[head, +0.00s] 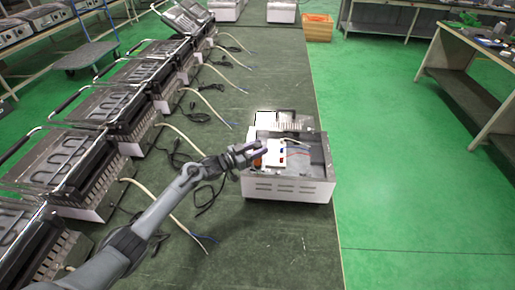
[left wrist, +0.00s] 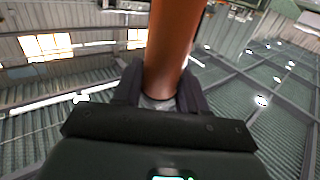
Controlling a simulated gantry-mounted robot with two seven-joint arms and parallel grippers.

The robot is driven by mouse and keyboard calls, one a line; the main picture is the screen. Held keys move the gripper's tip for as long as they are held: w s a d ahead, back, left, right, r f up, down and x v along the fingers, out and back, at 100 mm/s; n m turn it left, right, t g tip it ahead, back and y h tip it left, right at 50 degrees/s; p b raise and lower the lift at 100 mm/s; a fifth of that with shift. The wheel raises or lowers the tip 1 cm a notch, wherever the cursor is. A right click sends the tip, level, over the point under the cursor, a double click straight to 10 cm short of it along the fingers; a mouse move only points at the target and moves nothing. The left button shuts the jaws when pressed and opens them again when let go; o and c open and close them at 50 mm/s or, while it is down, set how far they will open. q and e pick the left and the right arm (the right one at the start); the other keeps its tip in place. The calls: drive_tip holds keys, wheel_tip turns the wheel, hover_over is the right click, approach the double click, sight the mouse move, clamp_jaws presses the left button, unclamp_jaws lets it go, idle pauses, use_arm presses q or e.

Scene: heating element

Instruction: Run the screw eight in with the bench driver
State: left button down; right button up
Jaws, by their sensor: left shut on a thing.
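My left gripper (head: 258,153) reaches over the left side of the open metal housing (head: 290,188). In the left wrist view it is shut around an orange-brown cylinder (left wrist: 174,45), which looks like the bench driver's handle. A bit of orange also shows by the fingers in the head view (head: 257,161). The driver's tip is hidden. Inside the housing is a white block (head: 275,153) with small red and blue parts. Screw eight is too small to make out. My right gripper is in neither view.
The housing stands near the right edge of the dark bench (head: 270,250). A row of grill-like units (head: 100,120) with loose cables (head: 205,105) lines the left side. An orange crate (head: 318,28) stands at the back. The bench in front of the housing is clear.

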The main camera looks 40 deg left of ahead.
use_arm(q)
drive_tip(key=shift+r+p, duration=1.7)
drive_tip(key=shift+r, duration=0.65)
